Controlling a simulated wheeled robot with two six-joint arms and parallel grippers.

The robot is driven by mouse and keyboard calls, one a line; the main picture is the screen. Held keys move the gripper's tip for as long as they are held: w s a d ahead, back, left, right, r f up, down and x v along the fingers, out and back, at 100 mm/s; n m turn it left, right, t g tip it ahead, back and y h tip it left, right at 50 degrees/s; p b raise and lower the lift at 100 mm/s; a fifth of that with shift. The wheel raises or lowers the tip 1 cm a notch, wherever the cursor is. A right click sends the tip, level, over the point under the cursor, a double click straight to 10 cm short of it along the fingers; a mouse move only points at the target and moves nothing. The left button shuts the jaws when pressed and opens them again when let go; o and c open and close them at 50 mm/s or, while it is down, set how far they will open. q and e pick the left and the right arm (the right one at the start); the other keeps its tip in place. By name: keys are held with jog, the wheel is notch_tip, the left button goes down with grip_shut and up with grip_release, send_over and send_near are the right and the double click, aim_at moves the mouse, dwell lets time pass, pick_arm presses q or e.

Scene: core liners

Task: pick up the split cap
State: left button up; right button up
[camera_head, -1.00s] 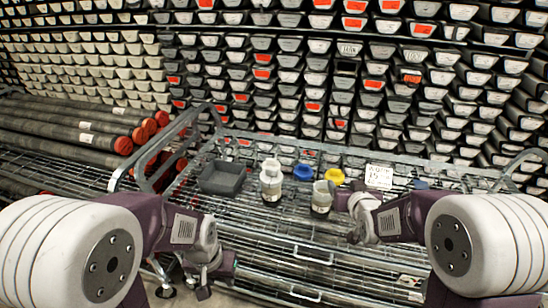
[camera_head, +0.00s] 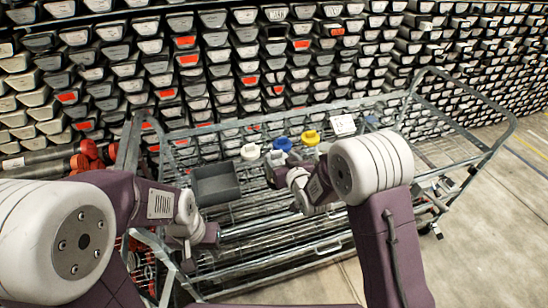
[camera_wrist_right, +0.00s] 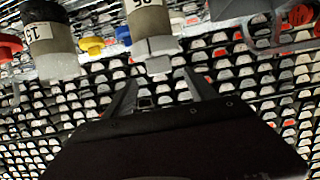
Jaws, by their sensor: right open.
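Several caps sit on the wire-mesh cart top in the head view: a white cap (camera_head: 250,152), a blue cap (camera_head: 282,144) and a yellow cap (camera_head: 310,137). I cannot tell which of them, if any, is split. My right gripper (camera_wrist_right: 160,92) is open and empty; two labelled jars, a left jar (camera_wrist_right: 50,50) and a middle jar (camera_wrist_right: 152,35), stand beyond its fingers. A red cap (camera_wrist_right: 8,45) shows at the left edge of the wrist view. In the head view my right arm partly hides the jars. My left gripper (camera_head: 207,238) hangs over the cart's front left; its fingers are unclear.
A dark grey tray (camera_head: 215,184) lies left of the caps. A white label card (camera_head: 343,125) stands at the back. Metal side rails (camera_head: 440,85) bound the cart. Racks of core boxes fill the background, and open floor (camera_head: 490,230) lies to the right.

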aim_at(277, 153)
jog(key=shift+w+d, duration=0.2)
jog(key=shift+d, duration=0.05)
jog(key=x, duration=0.2)
jog(key=a+x, duration=0.1)
jog(key=shift+w+f+p, duration=0.15)
jog(key=shift+w+p, duration=0.05)
jog(key=shift+p, duration=0.2)
jog(key=shift+w, duration=0.3)
jog(key=p+x, duration=0.1)
jog(key=x, duration=0.3)
jog(key=shift+d+f, duration=0.15)
jog(key=shift+f, duration=0.05)
jog(key=shift+w+a+f, duration=0.15)
jog(key=shift+w+a, duration=0.05)
jog(key=shift+w, duration=0.05)
jog(key=shift+s, duration=0.1)
jog(key=c, duration=0.3)
pick_arm(q)
jog(key=shift+r, duration=0.95)
pick_arm(e)
jog(key=c, duration=1.1)
pick_arm(q)
jog(key=shift+f, duration=0.3)
pick_arm(e)
notch_tip(277, 153, up, 10)
jog(key=shift+r, duration=0.1)
